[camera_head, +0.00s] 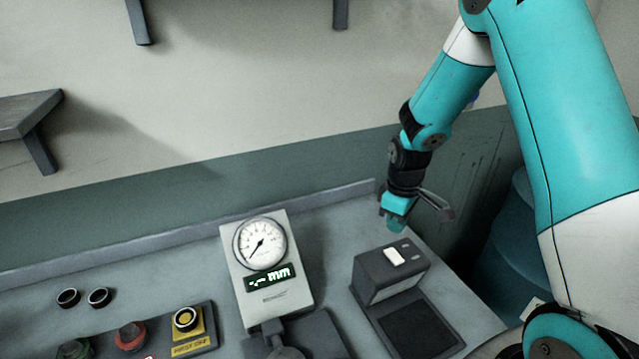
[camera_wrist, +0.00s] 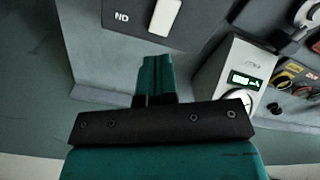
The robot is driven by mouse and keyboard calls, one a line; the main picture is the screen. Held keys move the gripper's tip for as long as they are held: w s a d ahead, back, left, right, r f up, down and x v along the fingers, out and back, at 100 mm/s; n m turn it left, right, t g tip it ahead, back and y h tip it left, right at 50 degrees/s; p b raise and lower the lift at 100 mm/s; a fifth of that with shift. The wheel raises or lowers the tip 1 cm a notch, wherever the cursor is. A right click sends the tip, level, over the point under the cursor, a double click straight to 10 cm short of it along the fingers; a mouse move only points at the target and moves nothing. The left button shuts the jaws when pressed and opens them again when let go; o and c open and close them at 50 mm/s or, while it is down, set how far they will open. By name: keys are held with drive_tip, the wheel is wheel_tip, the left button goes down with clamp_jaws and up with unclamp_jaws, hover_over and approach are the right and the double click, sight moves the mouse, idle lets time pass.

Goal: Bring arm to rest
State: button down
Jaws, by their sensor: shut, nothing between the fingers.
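My gripper (camera_head: 397,223) hangs from the teal and white arm above the back right part of the grey bench, behind the dark box. Its teal fingers are shut and hold nothing. In the wrist view the shut fingers (camera_wrist: 155,75) point toward the bench and the dark box.
A gauge device (camera_head: 265,265) with a dial and green display stands left of the gripper. A dark box (camera_head: 388,270) with a white button stands in front. Two small rings (camera_head: 83,297) lie at left, near a red button (camera_head: 130,335). A wall shelf (camera_head: 28,115) is upper left.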

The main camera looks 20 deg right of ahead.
drive_tip(key=s+a+r+y+b, duration=0.1)
drive_tip(key=s+a+r+b, duration=0.3)
drive_tip(key=a, duration=0.4)
drive_tip(key=s+a+r+y+b, duration=0.1)
drive_tip(key=s+a+r+b, duration=0.25)
drive_tip(key=a, duration=0.35)
drive_tip(key=s+a+r+y+b, duration=0.2)
drive_tip(key=s+a, duration=0.5)
drive_tip(key=s, duration=0.7)
drive_tip(key=shift+s+a+r+n+b, duration=0.15)
drive_tip(key=shift+s+n+b, duration=0.2)
drive_tip(key=shift+b, duration=0.5)
